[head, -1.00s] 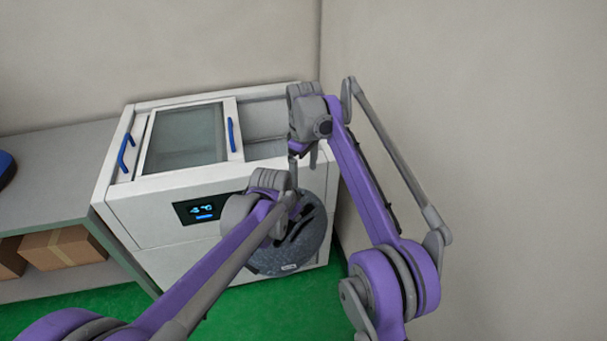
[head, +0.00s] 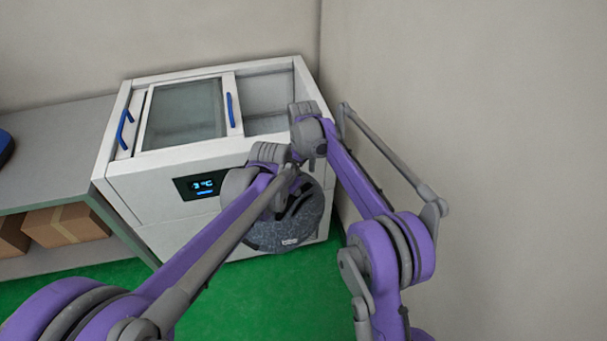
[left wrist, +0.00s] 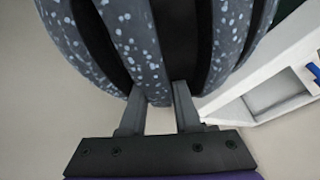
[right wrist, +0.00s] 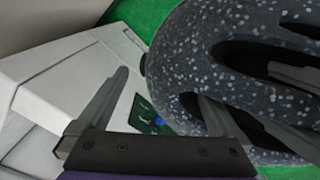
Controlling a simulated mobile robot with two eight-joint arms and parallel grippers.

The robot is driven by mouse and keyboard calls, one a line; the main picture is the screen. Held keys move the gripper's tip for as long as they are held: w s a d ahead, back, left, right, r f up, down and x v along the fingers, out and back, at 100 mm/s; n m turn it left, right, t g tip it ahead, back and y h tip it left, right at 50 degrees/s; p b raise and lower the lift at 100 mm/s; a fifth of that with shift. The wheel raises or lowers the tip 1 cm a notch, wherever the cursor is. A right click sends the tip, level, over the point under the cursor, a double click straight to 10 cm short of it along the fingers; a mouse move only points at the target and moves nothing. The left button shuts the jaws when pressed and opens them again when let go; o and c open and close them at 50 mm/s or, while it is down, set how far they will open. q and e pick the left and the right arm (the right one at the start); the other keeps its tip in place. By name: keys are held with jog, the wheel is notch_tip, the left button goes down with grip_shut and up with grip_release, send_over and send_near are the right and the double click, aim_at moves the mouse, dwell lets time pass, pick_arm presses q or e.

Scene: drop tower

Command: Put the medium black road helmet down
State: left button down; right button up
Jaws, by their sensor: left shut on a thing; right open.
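The road helmet (head: 296,228) is dark grey with light speckles and black vents. It hangs in front of the white freezer's right side, above the green floor. My left gripper (left wrist: 158,100) is shut on a rib of the helmet (left wrist: 150,40); in the head view, the left wrist hides part of the shell. My right gripper (right wrist: 165,90) is open beside the helmet. In the right wrist view, one finger is clear in front of the freezer and the other overlaps the helmet's edge (right wrist: 215,40); I cannot tell whether it touches.
The white chest freezer (head: 150,200) has a sliding glass lid (head: 183,112), blue handles and a display; its right part is open. A grey shelf (head: 60,150) with cardboard boxes (head: 65,224) stands left. A wall (head: 480,130) is close on the right. Green floor (head: 240,300) is clear in front.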

pick_arm(q)
jog(key=shift+d, duration=0.15)
pick_arm(e)
jog(key=shift+w, duration=0.1)
pick_arm(q)
jog(key=shift+s, duration=0.15)
pick_arm(e)
jog(key=c, duration=1.4)
pick_arm(q)
jog(key=c, duration=0.7)
grip_release()
jog(key=shift+c, duration=0.2)
pick_arm(e)
jog(key=shift+c, duration=0.4)
pick_arm(q)
jog(key=shift+o, duration=0.9)
